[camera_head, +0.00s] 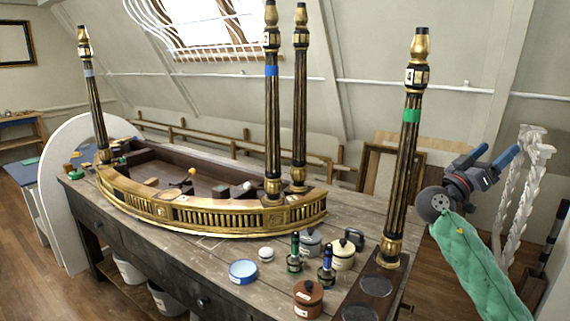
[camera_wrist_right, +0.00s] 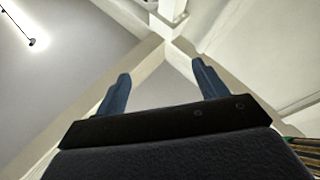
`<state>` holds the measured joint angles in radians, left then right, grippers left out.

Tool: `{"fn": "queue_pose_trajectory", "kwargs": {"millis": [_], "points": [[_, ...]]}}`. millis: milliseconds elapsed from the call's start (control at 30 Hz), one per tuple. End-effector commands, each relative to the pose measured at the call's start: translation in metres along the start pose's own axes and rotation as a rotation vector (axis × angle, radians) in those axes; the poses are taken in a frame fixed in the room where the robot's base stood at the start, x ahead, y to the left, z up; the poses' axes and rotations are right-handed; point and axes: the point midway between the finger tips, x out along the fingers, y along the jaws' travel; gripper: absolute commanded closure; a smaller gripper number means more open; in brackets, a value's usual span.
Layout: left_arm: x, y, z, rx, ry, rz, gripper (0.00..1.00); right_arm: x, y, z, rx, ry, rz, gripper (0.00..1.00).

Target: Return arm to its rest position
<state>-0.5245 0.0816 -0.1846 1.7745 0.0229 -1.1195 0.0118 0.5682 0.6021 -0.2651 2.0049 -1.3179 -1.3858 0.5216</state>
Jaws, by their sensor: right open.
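My right arm (camera_head: 478,268), in a green quilted sleeve, comes in from the lower right of the head view. My right gripper (camera_head: 494,153) is raised to the right of the table, pointing up and to the right. Its two blue fingers are apart with nothing between them. In the right wrist view the open fingers (camera_wrist_right: 162,90) point at the ceiling beams, and the space between them is empty. A dark column with a green band (camera_head: 411,115) stands left of the gripper, apart from it. My left gripper does not show.
The wooden table (camera_head: 215,255) bears a gilt curved console (camera_head: 215,215) with dark columns. A blue bowl (camera_head: 243,272), a brown pot (camera_head: 308,297), a cream pot (camera_head: 342,254) and small bottles stand at its front right. White carved legs (camera_head: 522,185) stand close right of my right gripper.

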Motion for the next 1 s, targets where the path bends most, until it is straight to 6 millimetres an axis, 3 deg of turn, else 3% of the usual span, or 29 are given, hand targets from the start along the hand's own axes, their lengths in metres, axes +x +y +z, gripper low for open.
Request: {"fn": "queue_pose_trajectory", "kwargs": {"millis": [267, 467, 733, 1000], "points": [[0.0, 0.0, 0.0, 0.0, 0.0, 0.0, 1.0, -0.036, -0.046, 0.07, -0.12, -0.063, -0.171, 0.29], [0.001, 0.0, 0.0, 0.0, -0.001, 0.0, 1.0, -0.08, -0.081, 0.145, -0.237, -0.128, -0.341, 0.29], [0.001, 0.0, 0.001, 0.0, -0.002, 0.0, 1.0, -0.17, -0.112, 0.281, -0.429, -0.252, -0.627, 0.29], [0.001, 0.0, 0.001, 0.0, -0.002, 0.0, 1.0, -0.27, -0.104, 0.413, -0.597, -0.388, -0.896, 0.29]]}}
